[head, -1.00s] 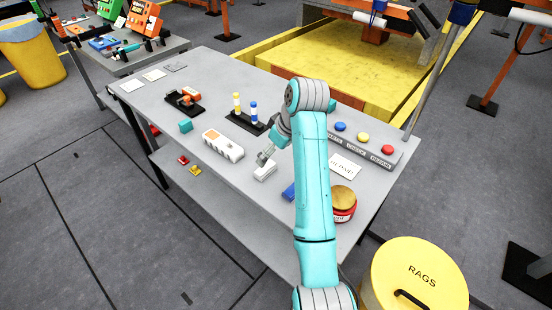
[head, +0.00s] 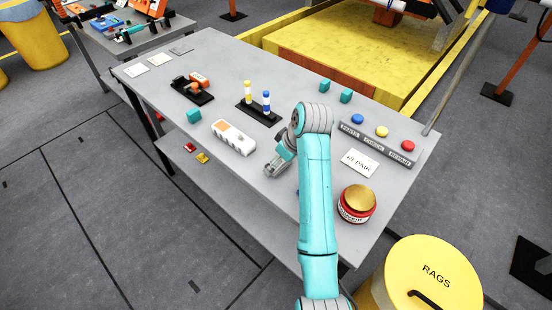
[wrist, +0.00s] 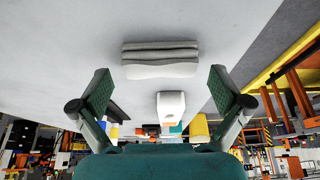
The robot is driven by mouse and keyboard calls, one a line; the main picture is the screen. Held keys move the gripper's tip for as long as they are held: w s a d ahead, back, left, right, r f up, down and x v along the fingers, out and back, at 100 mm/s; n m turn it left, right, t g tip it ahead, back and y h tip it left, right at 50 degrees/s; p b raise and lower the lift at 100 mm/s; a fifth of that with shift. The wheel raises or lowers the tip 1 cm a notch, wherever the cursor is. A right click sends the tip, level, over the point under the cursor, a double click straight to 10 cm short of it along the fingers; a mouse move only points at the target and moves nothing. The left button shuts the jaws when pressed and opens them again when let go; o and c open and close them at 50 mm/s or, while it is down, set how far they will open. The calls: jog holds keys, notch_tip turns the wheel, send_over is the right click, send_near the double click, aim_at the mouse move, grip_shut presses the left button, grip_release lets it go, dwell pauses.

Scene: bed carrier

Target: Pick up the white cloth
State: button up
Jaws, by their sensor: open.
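The white cloth (wrist: 160,59) shows in the wrist view as a small folded stack of pale layers on the grey tabletop. It lies centred between the two green finger pads, slightly toward the top of the picture. My gripper (wrist: 160,75) is open, with one finger to each side of the cloth and apart from it, and nothing is held. In the head view my gripper (head: 272,168) is low over the front part of the table. There the cloth is mostly or wholly hidden by the gripper.
A white case with an orange label (head: 233,137) lies left of my gripper. A button panel (head: 378,140) sits behind.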

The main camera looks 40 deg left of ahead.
jog(key=shift+a+f, duration=0.1)
jog(key=shift+f, duration=0.25)
jog(key=c, duration=0.9)
jog(key=shift+r, duration=0.15)
